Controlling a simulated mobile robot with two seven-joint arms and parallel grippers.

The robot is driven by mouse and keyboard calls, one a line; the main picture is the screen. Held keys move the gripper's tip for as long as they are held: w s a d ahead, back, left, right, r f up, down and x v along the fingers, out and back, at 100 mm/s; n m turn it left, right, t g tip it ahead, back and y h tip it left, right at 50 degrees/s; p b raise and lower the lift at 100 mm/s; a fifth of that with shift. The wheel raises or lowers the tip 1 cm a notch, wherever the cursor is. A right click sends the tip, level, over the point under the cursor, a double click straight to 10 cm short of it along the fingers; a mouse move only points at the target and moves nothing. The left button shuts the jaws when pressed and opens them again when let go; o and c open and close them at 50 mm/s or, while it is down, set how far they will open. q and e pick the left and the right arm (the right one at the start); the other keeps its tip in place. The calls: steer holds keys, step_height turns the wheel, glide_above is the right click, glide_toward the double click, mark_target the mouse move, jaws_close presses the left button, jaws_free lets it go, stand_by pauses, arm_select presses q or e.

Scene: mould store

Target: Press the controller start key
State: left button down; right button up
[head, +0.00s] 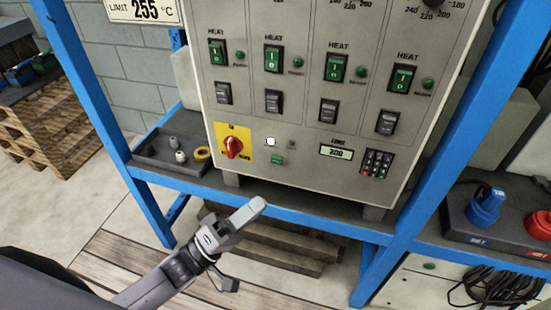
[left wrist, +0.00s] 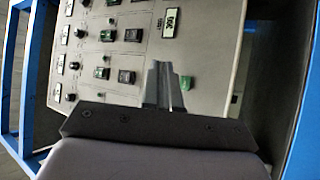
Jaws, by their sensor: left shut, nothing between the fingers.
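The controller (head: 300,130) is a light grey panel cabinet on a blue frame. Low on its front is a small green key (head: 276,160), under a white round button (head: 271,142); its label is too small to read. My left gripper (head: 260,205) is shut and empty, in front of and below the panel's lower edge in the head view, apart from the green key. In the left wrist view, the closed fingers (left wrist: 163,88) overlap the panel face (left wrist: 212,45), with a small green patch just right of them. My right gripper is not in view.
A red rotary switch (head: 233,147) on a yellow plate is left of the green key. Blue posts (head: 100,95) flank the panel. A dark tray (head: 150,158) holds small parts.

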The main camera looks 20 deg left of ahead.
arm_select(q)
steer(key=shift+w, duration=0.1)
steer(key=b, duration=0.4)
glide_toward(277, 160)
steer(key=w+d+r, duration=0.2)
steer(key=d+r, duration=0.1)
steer(key=d, duration=0.2)
steer(key=shift+w, duration=0.15)
stand_by(1.0)
stand_by(0.6)
steer(key=shift+w, duration=0.4)
